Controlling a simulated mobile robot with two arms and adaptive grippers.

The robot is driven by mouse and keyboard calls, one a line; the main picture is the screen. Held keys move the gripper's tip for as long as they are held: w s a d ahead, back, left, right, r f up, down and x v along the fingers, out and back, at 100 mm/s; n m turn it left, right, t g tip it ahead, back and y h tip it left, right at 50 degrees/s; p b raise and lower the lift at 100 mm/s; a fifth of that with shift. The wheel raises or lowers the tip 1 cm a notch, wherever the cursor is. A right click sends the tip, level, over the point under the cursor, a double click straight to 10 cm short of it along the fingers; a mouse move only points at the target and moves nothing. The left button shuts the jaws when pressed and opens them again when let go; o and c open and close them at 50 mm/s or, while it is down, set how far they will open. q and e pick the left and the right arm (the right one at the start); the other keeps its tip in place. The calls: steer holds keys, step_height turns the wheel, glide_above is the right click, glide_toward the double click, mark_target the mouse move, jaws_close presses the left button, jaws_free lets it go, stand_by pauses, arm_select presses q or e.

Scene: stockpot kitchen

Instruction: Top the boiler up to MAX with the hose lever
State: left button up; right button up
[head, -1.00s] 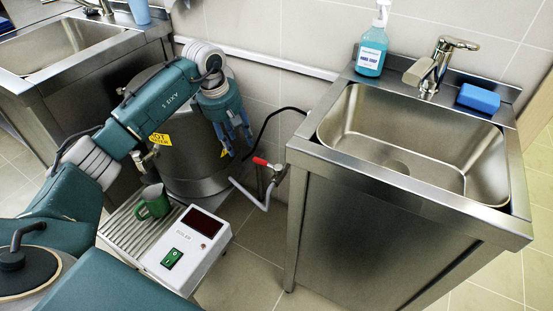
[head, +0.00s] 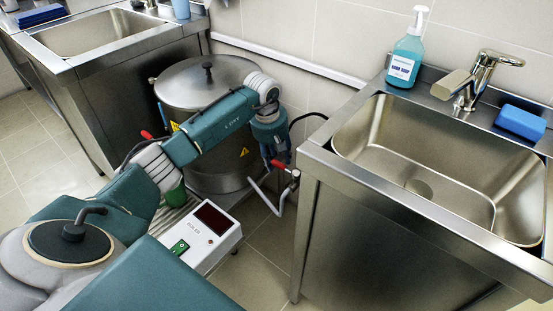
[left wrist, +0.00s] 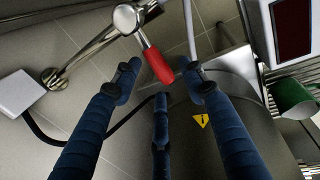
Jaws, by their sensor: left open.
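The hose lever (head: 279,164) has a red handle on a metal valve, between the boiler and the right sink. My left gripper (head: 272,150) is just above it, fingers downward. In the left wrist view the red handle (left wrist: 158,66) shows between the spread blue fingertips (left wrist: 160,84); contact cannot be told. The gripper is open and holds nothing. The boiler (head: 216,182) is a lidded steel cylinder, partly behind my left arm. No level gauge or MAX mark is visible. My right gripper is out of view.
A white control box (head: 226,240) with a dark display stands before the boiler. A green cup (head: 175,196) is mostly behind my arm. The right sink cabinet (head: 350,240) stands close beside the valve. A second red lever (head: 147,134) shows at the boiler's left.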

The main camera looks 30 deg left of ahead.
arm_select(q)
steer(key=shift+f, duration=0.15)
steer(key=shift+c, duration=0.5)
jaws_close()
